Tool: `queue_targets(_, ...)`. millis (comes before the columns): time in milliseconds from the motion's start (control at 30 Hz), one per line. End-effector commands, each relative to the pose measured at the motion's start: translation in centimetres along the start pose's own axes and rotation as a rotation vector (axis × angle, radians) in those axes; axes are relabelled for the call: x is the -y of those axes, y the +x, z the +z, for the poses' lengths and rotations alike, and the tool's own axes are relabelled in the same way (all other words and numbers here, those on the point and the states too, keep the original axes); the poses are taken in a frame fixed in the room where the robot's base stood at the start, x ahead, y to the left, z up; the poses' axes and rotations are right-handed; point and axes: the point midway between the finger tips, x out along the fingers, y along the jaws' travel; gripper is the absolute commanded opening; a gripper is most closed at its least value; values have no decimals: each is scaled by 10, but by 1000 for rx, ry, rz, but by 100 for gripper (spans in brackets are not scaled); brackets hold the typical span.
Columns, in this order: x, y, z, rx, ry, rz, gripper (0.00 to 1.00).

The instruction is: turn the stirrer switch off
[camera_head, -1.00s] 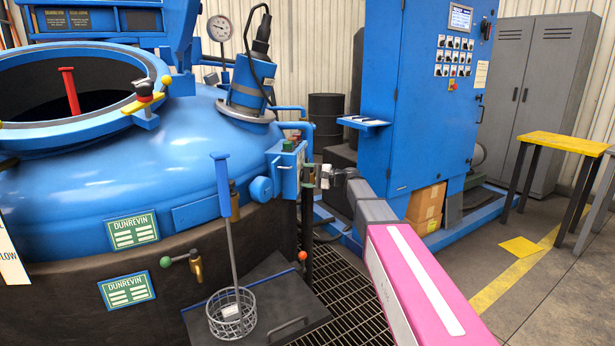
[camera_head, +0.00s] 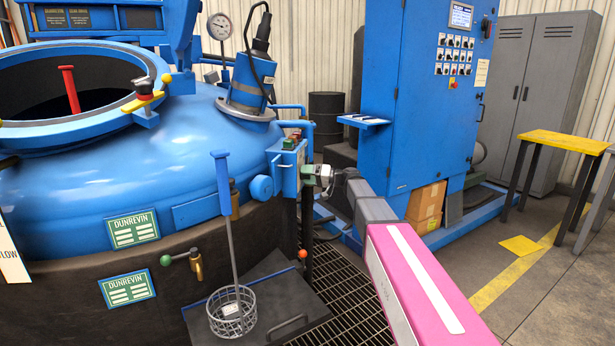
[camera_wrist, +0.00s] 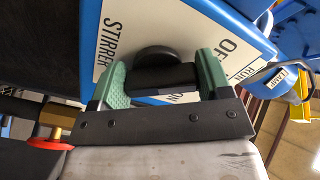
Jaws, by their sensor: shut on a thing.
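Which word the knob points to I cannot tell; my gripper hides part of the lettering. In the head view the blue switch box (camera_head: 286,172) sits at the right side of the blue furnace, and my gripper (camera_head: 308,174) reaches its right face. The knob itself is hidden there.
The open furnace mouth (camera_head: 75,95) is at the left. A wire basket (camera_head: 232,312) on a long blue-handled rod stands below the box. A blue control cabinet (camera_head: 430,110) stands behind my arm. A red knob (camera_wrist: 50,144) shows at the wrist view's lower left.

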Motion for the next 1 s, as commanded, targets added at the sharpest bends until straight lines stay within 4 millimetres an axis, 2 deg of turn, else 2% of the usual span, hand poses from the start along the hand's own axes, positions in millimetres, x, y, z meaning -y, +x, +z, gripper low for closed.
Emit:
queue_targets(300,-1,-1,2,2,-129,2,48)
queue_targets(867,-2,-1,2,3,-160,2,48)
queue_targets(900,-2,-1,2,3,-160,2,78)
queue_targets(967,-2,-1,2,3,-160,2,97)
queue_targets(1000,-1,-1,2,2,-159,2,97)
